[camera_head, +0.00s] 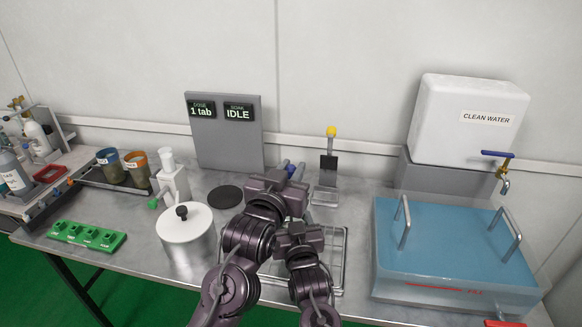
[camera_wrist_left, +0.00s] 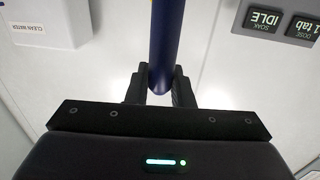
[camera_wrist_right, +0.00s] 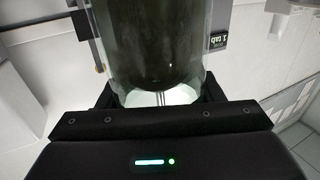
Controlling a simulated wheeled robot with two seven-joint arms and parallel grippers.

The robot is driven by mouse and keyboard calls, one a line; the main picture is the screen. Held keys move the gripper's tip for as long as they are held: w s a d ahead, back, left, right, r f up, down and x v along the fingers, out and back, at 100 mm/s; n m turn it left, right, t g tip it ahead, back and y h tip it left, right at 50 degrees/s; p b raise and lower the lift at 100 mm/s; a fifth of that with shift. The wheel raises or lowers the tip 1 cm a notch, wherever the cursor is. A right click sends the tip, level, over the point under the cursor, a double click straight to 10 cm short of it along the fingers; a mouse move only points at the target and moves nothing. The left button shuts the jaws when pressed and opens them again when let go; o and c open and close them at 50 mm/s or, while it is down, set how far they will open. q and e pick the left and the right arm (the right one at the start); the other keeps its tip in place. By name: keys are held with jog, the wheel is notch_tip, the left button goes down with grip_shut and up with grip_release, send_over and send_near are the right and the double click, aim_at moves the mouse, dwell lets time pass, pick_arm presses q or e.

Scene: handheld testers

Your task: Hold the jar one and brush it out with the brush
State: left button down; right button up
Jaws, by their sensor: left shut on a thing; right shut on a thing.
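My left gripper (camera_head: 275,190) is shut on the blue handle of the brush (camera_wrist_left: 165,45), which stands between its fingers in the left wrist view. A bit of blue handle (camera_head: 290,168) shows just behind that gripper in the head view. My right gripper (camera_head: 300,235) is shut on a clear jar (camera_wrist_right: 158,45) with a dark greenish inside, seen close up in the right wrist view. In the head view my grippers hide this jar, and no label shows on it. The brush's bristles are hidden, so I cannot tell whether they are inside the jar.
A wire rack (camera_head: 337,262) lies below my grippers. A blue water basin (camera_head: 455,245) and the clean water tank (camera_head: 462,120) stand to the right. A lidded pot (camera_head: 187,235), a green tray (camera_head: 87,236) and two labelled jars (camera_head: 137,170) stand left. A dark disc (camera_head: 225,196) lies behind.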

pick_arm(q)
jog(key=shift+w, duration=0.3)
dwell(0.7)
jog(key=shift+r, duration=2.5)
jog(key=shift+f, duration=2.55)
jog(key=shift+r, duration=2.55)
jog(key=shift+f, duration=0.15)
